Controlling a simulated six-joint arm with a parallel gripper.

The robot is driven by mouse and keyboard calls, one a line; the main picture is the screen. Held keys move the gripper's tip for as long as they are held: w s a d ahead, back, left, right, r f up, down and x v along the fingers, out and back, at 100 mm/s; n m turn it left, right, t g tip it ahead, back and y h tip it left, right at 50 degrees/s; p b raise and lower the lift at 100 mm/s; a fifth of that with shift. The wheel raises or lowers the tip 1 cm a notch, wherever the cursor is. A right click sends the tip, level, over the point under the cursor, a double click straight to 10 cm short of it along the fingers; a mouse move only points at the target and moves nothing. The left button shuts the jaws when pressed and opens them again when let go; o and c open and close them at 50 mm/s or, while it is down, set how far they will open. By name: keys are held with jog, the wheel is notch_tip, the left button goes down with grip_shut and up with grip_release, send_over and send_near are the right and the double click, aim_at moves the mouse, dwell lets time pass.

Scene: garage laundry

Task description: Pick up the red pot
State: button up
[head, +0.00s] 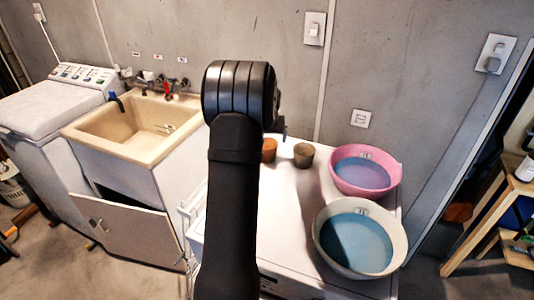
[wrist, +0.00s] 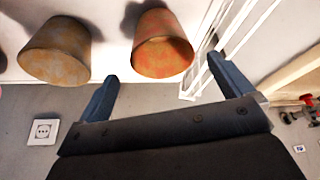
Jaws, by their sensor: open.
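The red pot (wrist: 163,48) is orange-red and mottled. In the wrist view it is ahead of my gripper (wrist: 165,88), roughly in line with the space between the two blue-grey fingers. The fingers are apart with nothing between them, and the pot appears beyond their tips. In the head view the red pot (head: 269,151) stands on the white top, partly hidden by my dark arm. My gripper is mostly hidden behind the arm there.
A brown pot (wrist: 57,52) stands beside the red one; it also shows in the head view (head: 304,155). A pink basin (head: 391,164) and a cream basin (head: 319,236) are at right. A white wire rack (wrist: 198,60) lies near the red pot. A beige sink (head: 100,139) is left.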

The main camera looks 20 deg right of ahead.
jog(key=shift+a+x, duration=0.1)
jog(key=shift+x, duration=1.65)
jog(key=shift+a+x, duration=0.15)
jog(key=shift+x, duration=1.55)
jog(key=shift+c, duration=0.5)
jog(key=c, duration=1)
